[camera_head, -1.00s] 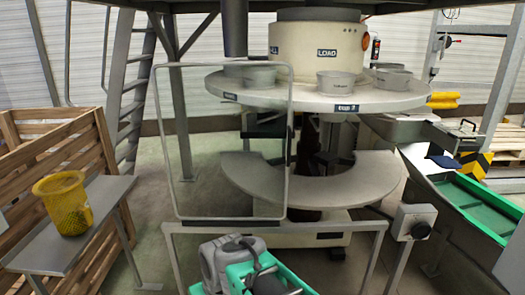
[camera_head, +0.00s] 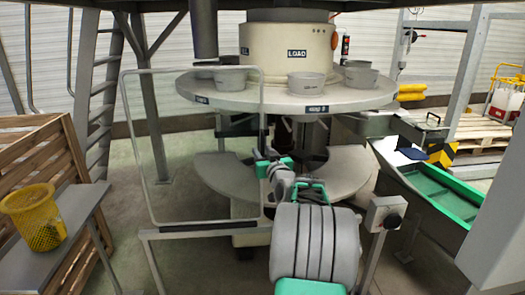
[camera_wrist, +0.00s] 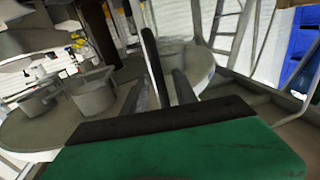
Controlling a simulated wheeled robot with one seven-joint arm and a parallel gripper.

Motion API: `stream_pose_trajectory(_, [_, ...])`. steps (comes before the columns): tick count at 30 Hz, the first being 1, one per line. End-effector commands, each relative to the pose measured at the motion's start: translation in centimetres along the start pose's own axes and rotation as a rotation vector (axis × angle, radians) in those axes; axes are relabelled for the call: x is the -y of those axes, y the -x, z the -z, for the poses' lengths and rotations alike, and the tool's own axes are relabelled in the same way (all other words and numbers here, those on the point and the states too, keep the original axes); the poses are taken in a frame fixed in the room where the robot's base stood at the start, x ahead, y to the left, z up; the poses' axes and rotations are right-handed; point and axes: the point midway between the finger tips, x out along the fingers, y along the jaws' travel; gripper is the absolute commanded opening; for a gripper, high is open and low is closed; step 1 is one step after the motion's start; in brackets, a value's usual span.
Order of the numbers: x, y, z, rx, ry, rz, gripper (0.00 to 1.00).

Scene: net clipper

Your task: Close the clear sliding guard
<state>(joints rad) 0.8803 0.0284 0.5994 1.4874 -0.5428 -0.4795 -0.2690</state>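The clear sliding guard is a see-through panel in a thin grey rounded frame (camera_head: 138,165). In the head view it stands upright at the left, over the left part of the round machine, whose right part is uncovered. My gripper (camera_head: 266,167) is at the lower right edge of the guard, in front of the machine's lower ring; whether it touches the frame cannot be told. In the wrist view the fingers (camera_wrist: 163,92) stand apart, with a dark bar between or beside them. I cannot tell if this bar is the guard's frame.
The round table (camera_head: 250,95) carries several grey cups. A grey control box (camera_head: 384,214) on a post stands right of my arm. A green-lined chute (camera_head: 435,185) is further right. A yellow basket (camera_head: 33,215) sits on a bench at left. A low rail (camera_head: 190,232) runs below the guard.

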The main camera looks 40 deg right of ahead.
Motion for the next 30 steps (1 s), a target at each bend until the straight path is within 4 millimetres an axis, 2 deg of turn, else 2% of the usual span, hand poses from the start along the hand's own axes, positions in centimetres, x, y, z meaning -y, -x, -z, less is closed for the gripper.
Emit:
stream_pose_trajectory(9, [0.07, -0.52, -0.04, 0.001, 0.0, 0.001, 0.33])
stream_pose_trajectory(21, [0.06, -0.5, -0.03, 0.001, 0.0, 0.001, 0.0])
stream_pose_trajectory(30, [0.07, -0.49, -0.04, 0.001, 0.0, 0.001, 0.0])
